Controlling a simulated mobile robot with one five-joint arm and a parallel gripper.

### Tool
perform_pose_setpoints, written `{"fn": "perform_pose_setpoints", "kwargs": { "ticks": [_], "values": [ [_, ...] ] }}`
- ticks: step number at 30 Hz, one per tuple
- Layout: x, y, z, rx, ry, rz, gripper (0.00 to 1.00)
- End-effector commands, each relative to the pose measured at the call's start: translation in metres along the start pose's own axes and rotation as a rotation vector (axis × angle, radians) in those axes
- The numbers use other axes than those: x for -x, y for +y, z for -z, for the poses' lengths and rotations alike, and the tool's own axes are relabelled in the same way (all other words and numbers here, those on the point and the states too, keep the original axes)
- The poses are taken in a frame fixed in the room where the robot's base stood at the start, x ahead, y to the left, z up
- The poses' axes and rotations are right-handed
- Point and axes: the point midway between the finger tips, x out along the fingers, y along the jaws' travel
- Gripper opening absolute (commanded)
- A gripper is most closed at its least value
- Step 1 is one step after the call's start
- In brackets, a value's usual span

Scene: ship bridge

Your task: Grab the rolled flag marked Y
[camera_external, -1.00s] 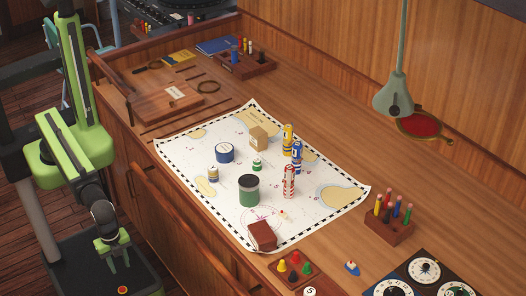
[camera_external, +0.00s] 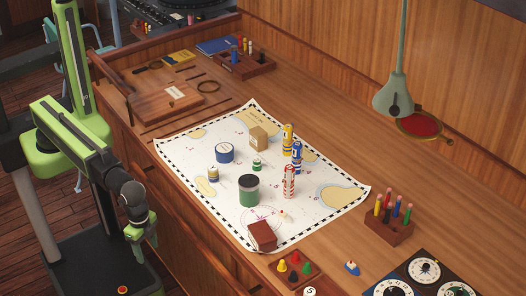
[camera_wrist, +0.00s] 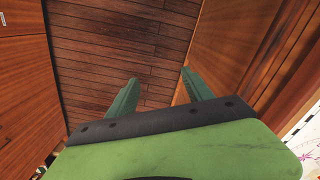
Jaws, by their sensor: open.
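Three upright rolled flags stand close together on the right half of the chart: a yellow one with dark marks (camera_external: 288,137), a blue one (camera_external: 297,156) and a red-and-white one (camera_external: 289,182). Their letters are too small for me to read, so I cannot tell which is marked Y. My gripper (camera_external: 150,240) hangs left of the desk, well apart from the flags. In the wrist view, my gripper (camera_wrist: 159,80) shows two green fingers spread apart with nothing between them, over the wooden floor and desk side. No flag shows in the wrist view.
The chart (camera_external: 225,205) holds a green-and-grey can (camera_external: 249,190), a blue tin (camera_external: 225,152), a tan box (camera_external: 259,138) and a brown block (camera_external: 262,235). A lamp (camera_external: 394,95) hangs over the right side. A pencil rack (camera_external: 389,226) stands right of the chart.

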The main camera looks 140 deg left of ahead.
Motion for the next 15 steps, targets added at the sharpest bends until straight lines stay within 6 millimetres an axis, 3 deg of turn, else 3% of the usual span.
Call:
{"fn": "perform_pose_setpoints", "kwargs": {
  "ticks": [1, 5, 7, 12, 15],
  "values": [
    [0.039, -0.028, 0.018, 0.075, 0.0, 0.0, 0.6],
    [0.096, -0.113, 0.049, 0.267, 0.0, 0.001, 0.6],
    [0.13, -0.169, 0.06, 0.375, -0.001, 0.001, 0.6],
    [0.199, -0.297, 0.057, 0.586, -0.001, 0.001, 0.6],
    [0.222, -0.347, 0.044, 0.667, -0.001, 0.001, 0.6]
  ]
}}
